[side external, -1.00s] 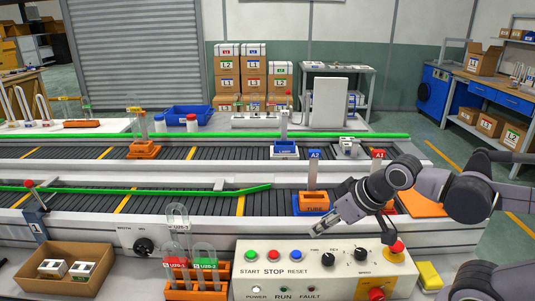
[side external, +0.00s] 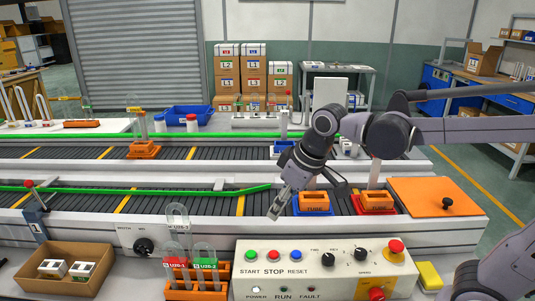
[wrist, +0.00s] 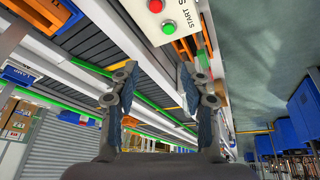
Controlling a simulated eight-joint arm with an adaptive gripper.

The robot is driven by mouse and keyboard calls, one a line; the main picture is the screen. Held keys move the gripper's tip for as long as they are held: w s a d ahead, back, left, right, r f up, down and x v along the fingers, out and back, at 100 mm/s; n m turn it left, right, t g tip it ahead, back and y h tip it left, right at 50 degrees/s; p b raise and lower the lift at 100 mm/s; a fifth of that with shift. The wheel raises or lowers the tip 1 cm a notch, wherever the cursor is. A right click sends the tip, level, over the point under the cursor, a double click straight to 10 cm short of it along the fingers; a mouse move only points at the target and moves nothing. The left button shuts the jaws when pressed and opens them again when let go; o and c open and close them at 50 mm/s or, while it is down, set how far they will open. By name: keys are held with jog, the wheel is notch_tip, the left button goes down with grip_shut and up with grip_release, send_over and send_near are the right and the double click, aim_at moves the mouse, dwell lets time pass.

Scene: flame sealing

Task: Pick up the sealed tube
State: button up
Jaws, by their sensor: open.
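Clear looped glass tubes with tags stand in an orange rack (side external: 222,292) at the front: a red-tagged tube (side external: 172,251), a green-tagged tube (side external: 205,248) and a white-tagged one (side external: 177,214) behind them. I cannot tell which is sealed. My gripper (side external: 276,210) is open and empty, pointing down over the near conveyor's front edge, to the right of and above the rack, apart from the tubes. In the wrist view its two fingers (wrist: 160,70) are spread with nothing between them.
A control panel (side external: 275,280) with knobs and buttons lies right of the rack. Orange holders on a blue base (side external: 312,212) and red base (side external: 397,211) stand close right of my gripper. A cardboard box (side external: 62,270) is at front left. A green rail (side external: 130,188) runs along the conveyor.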

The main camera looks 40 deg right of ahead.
jog(key=w+a+f+n+g, duration=0.1)
jog(key=w+a+n+g, duration=0.15)
jog(key=w+a, duration=0.6)
jog(key=n+g, duration=0.2)
jog(key=n, duration=0.1)
send_over(197, 260)
jog(key=shift+h, duration=0.3)
jog(key=f, duration=0.5)
jog(key=shift+w+d+f, duration=0.15)
jog(key=shift+w+f, duration=0.1)
jog(key=shift+f, duration=0.15)
jog(key=shift+w+f, duration=0.15)
jog(key=shift+f, duration=5.3)
grip_shut()
